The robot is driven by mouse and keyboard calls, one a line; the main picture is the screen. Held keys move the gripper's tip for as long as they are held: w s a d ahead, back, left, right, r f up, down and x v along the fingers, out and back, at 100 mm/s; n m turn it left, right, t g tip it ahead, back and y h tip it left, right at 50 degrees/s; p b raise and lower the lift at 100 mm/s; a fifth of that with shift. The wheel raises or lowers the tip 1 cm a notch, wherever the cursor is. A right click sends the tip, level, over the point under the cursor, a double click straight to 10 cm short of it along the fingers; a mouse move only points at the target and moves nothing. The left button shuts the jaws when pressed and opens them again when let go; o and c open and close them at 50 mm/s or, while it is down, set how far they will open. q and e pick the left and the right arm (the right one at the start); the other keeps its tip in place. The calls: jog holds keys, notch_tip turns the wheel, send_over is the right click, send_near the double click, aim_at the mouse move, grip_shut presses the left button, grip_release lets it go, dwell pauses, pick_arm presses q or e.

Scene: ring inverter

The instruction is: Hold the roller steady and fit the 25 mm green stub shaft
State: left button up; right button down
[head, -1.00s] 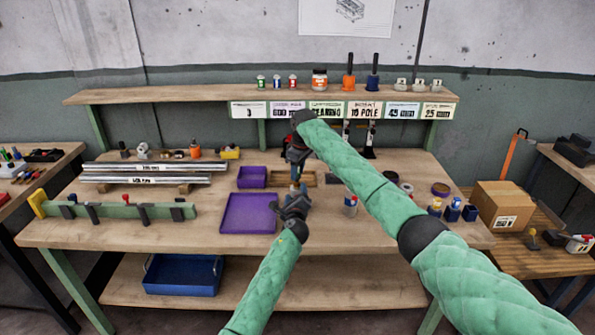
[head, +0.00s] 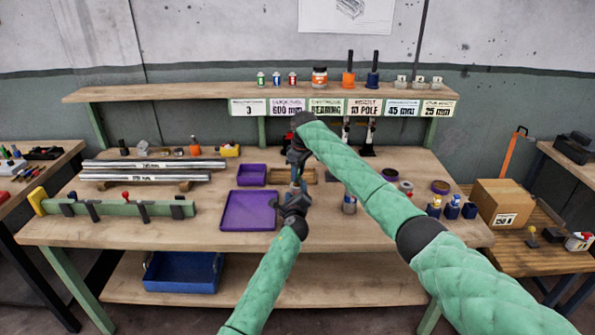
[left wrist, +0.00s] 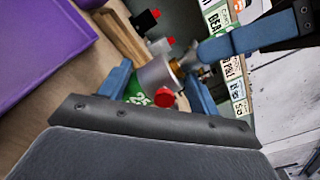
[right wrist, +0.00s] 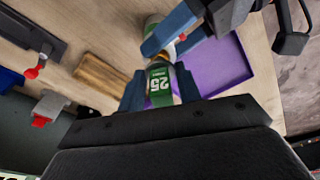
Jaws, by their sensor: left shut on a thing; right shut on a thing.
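My left gripper (head: 296,190) and right gripper (head: 297,160) are close together over the middle of the bench, the right one behind the left. In the right wrist view, the right gripper (right wrist: 159,90) is shut on the green stub shaft (right wrist: 158,84), marked 25. In the left wrist view, the left gripper (left wrist: 158,90) is shut on a part that appears to be the roller (left wrist: 158,74), with a silver cylindrical surface. Green and red parts show between its fingers. One right finger crosses close by. Whether shaft and roller touch is hidden.
A purple tray (head: 229,226) and a small purple bin (head: 251,168) lie left of the grippers. A small can (head: 350,204) stands to the right. Long metal bars (head: 150,178) lie at the left. A cardboard box (head: 501,216) stands at the far right.

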jog(key=shift+f, duration=0.85)
jog(key=c, duration=0.9)
grip_release()
notch_tip(320, 180, up, 12)
jog(key=s+d, duration=0.1)
jog(key=shift+s+d, duration=0.15)
jog(key=shift+d, duration=0.1)
